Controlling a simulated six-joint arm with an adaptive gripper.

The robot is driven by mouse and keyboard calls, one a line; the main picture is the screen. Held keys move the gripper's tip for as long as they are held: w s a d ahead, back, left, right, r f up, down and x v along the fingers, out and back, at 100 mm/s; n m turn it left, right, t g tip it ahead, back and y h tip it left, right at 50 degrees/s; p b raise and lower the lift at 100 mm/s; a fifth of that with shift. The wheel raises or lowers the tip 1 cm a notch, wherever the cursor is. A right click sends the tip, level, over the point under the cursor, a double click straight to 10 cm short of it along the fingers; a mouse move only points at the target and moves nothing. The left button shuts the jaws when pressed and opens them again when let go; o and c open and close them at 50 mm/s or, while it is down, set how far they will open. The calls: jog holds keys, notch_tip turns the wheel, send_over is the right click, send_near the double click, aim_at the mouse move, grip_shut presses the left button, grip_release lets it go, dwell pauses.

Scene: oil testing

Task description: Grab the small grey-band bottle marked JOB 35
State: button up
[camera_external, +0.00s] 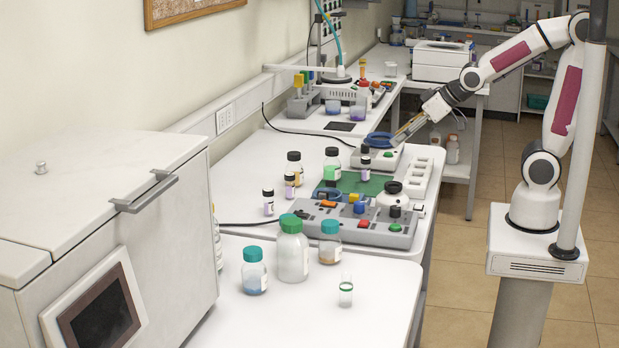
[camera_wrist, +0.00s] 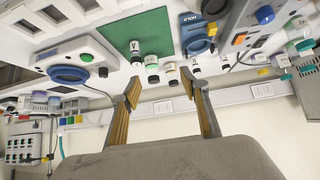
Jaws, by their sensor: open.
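Several small dark-capped bottles with pale or purple labels stand on the middle bench in the external view: one at the left (camera_external: 268,203), one beside it (camera_external: 289,186), and one by the green mat (camera_external: 365,169). I cannot read JOB 35 or make out a grey band on any. In the wrist view, small bottles (camera_wrist: 171,70) show beyond my fingertips, one standing at the green mat's edge (camera_wrist: 152,65). My gripper (camera_external: 402,139) is open and empty, over the far end of the bench by the blue-ringed device. Its two spread fingers show in the wrist view (camera_wrist: 160,88).
The blue-ringed device (camera_external: 376,158) lies close to my gripper. Larger bottles (camera_external: 292,250) stand on the near table. A wall runs along the left.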

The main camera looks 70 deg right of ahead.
aim_at(334, 158)
jog(key=w+d+f+t, duration=0.2)
jog(key=w+f, duration=0.1)
jog(key=w, duration=0.4)
jog(key=w+d+f+t+h, duration=0.1)
jog(key=w+d+f+t, duration=0.1)
jog(key=w, duration=0.5)
notch_tip(334, 158, down, 2)
jog(key=shift+d+f+m, duration=0.1)
jog(key=shift+d+m, duration=0.3)
jog(key=shift+d, duration=0.1)
jog(key=shift+x, duration=1.25)
jog(key=shift+x, duration=2.6)
jog(key=shift+a, duration=0.2)
grip_shut()
